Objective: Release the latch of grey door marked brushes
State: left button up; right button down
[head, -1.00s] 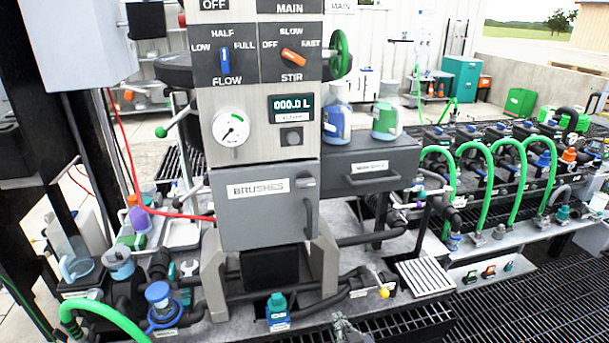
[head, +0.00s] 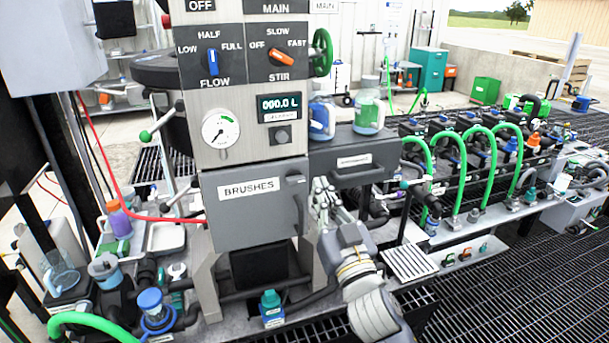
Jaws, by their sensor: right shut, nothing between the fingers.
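The grey door marked BRUSHES (head: 240,212) is on the lower front of the metal cabinet and looks closed. Its dark latch (head: 294,178) sits at the upper right of the door, above the vertical handle. My right gripper (head: 322,188) is in front of the door's right edge, just right of and slightly below the latch, with its fingers pointing up. Its fingers look together and hold nothing. It hides part of the handle, and I cannot tell whether it touches the door. My left gripper is not in view.
A dark drawer (head: 350,158) with two bottles on it adjoins the cabinet at right. Green hoses (head: 481,150) arch farther right. A teal-capped bottle (head: 272,310) stands below the door. A red hose (head: 103,140) runs along the left. Bottles and cups crowd the left bench.

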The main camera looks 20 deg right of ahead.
notch_tip(320, 180, up, 4)
jog(key=p, duration=0.3)
send_over(295, 179)
jog(key=s+d, duration=0.2)
notch_tip(295, 179, down, 4)
jog(key=shift+a+r, duration=0.15)
jog(key=shift+r, duration=0.05)
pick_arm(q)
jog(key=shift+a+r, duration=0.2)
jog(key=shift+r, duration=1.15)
pick_arm(e)
jog(key=shift+s+f, duration=0.1)
jog(key=shift+f, duration=0.5)
pick_arm(q)
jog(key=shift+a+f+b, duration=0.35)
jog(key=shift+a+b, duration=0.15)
jog(key=shift+b, duration=0.05)
pick_arm(e)
jog(key=shift+d+f+m+h, duration=0.15)
jog(key=shift+m+h, duration=0.25)
jog(key=shift+m, duration=0.4)
jog(key=shift+d+m+h, duration=0.15)
jog(key=shift+m+h, duration=0.25)
jog(key=shift+m, duration=0.4)
